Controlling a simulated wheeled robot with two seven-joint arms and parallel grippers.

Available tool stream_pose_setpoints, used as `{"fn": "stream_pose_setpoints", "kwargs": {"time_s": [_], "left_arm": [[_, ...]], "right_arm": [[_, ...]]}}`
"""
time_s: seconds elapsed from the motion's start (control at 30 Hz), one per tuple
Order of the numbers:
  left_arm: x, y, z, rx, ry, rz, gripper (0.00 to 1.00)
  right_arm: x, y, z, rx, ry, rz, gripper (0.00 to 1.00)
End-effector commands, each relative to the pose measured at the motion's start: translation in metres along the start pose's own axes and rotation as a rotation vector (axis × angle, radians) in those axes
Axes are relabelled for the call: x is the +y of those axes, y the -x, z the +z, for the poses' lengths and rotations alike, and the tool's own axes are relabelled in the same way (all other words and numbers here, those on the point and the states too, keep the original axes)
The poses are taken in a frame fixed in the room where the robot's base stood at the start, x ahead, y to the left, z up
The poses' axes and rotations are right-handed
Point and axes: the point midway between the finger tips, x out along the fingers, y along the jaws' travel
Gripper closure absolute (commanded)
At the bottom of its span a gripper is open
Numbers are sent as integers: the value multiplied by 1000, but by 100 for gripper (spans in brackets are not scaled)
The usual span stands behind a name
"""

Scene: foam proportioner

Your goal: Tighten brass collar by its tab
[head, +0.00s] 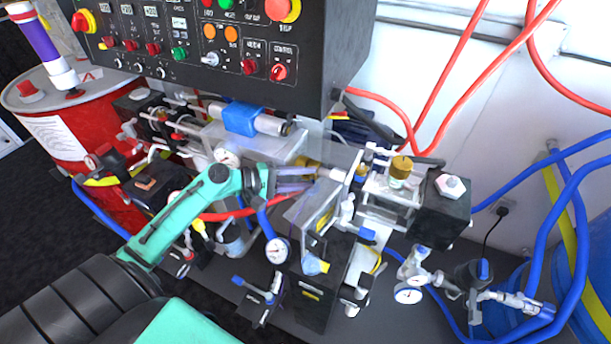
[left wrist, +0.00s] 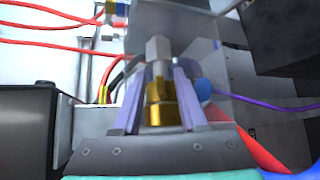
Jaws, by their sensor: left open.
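The brass collar (left wrist: 160,103) shows in the left wrist view as a stepped gold cylinder below a silver hex fitting (left wrist: 158,50). My left gripper (left wrist: 158,88) has its two pale purple fingers apart, one on each side of the collar in that picture. I cannot tell whether either finger touches it. In the head view my left gripper (head: 308,179) reaches from the left to the middle of the machine, with a bit of brass (head: 307,163) by its fingertips. I cannot make out the collar's tab in either view. My right gripper is in neither view.
A black control panel (head: 225,45) overhangs the machine. A clear sheet (left wrist: 205,45) stands close around the fingers. Gauges (head: 277,250), valves and another brass fitting (head: 400,170) crowd the bench. Red hoses (head: 440,90) and blue hoses (head: 560,200) run at the right. A red drum (head: 85,140) stands left.

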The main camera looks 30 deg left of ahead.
Motion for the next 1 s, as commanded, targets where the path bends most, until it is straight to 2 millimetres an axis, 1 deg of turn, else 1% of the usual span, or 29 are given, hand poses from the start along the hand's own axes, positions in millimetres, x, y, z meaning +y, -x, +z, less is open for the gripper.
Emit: {"fn": "stream_pose_setpoints", "kwargs": {"time_s": [0.1, 0.27, 0.3, 0.37, 0.4, 0.63, 0.77, 0.87, 1.0], "left_arm": [[0, -4, 0, 1, 0, 0, 57], [0, -4, 0, 1, 0, 0, 57], [0, -4, 0, 1, 0, 0, 73], [0, -4, 0, 1, 0, 0, 96], [0, -4, 0, 1, 0, 0, 100], [-2, -4, 0, 1, -1, 2, 100], [-5, -4, -1, 0, -12, 15, 100], [-9, -5, -1, 0, -34, 37, 100], [-16, -6, -2, 0, -85, 90, 100]], "right_arm": [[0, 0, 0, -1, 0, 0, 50], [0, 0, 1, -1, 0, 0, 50], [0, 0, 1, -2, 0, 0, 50], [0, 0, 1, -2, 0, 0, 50], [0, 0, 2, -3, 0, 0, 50], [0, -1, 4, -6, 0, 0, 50], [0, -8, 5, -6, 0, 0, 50], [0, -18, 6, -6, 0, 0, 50], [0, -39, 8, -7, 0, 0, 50]]}}
